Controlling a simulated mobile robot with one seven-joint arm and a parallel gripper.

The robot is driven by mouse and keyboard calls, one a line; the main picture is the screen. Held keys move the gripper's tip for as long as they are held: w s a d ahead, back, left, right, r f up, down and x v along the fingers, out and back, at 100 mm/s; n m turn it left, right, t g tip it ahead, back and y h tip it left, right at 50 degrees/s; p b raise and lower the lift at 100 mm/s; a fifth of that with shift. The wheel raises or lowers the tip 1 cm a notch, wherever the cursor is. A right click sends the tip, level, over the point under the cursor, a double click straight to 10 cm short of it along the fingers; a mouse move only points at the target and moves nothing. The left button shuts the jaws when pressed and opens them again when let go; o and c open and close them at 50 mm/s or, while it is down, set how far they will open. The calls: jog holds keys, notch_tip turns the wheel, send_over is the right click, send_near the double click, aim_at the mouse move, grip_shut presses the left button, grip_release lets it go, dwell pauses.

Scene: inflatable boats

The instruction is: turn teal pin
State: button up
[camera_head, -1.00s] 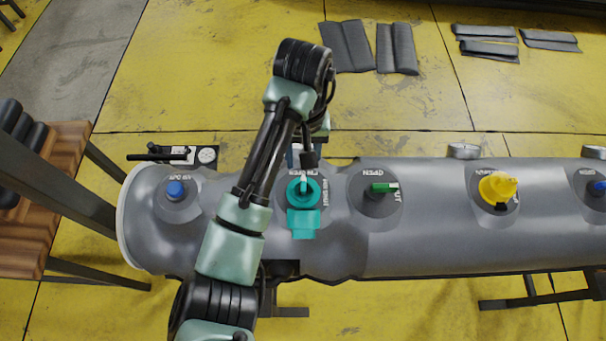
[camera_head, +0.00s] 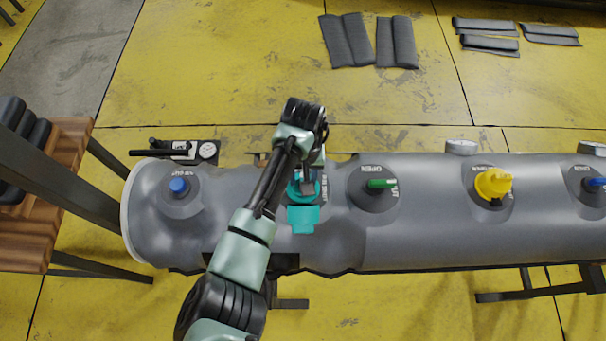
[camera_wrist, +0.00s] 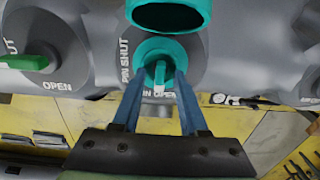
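The teal pin (camera_wrist: 160,76) stands in the middle of a round teal valve (camera_wrist: 146,50) on the grey inflatable tube. Lettering beside it reads PIN SHUT and PIN OPEN. In the head view the teal valve (camera_head: 295,190) is partly covered by my gripper (camera_head: 308,186). In the wrist view my gripper (camera_wrist: 162,80) is open, with its two blue fingers apart, one on each side of the pin. I cannot tell whether they touch it. The teal cap (camera_head: 303,218) hangs open beside the valve, and it also shows in the wrist view (camera_wrist: 170,14).
A green valve handle (camera_head: 381,184) sits right of the teal valve, with a yellow valve (camera_head: 494,183) farther along. A blue valve (camera_head: 178,186) is on the left. A pump with a gauge (camera_head: 207,150) lies behind the tube. A wooden bench (camera_head: 50,215) stands at left.

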grip_shut()
dwell(0.3)
jog(key=m+p, duration=0.1)
jog(key=m, duration=0.3)
jog(key=shift+d+m, duration=0.1)
jog(key=shift+m, duration=0.3)
jog(key=m, duration=0.4)
jog(key=shift+p, duration=0.3)
jog(key=m, duration=0.5)
jog(key=shift+s+p, duration=0.1)
jog(key=shift+p, duration=0.2)
jog(key=shift+m, duration=2)
jog(key=shift+o, duration=0.6)
grip_release()
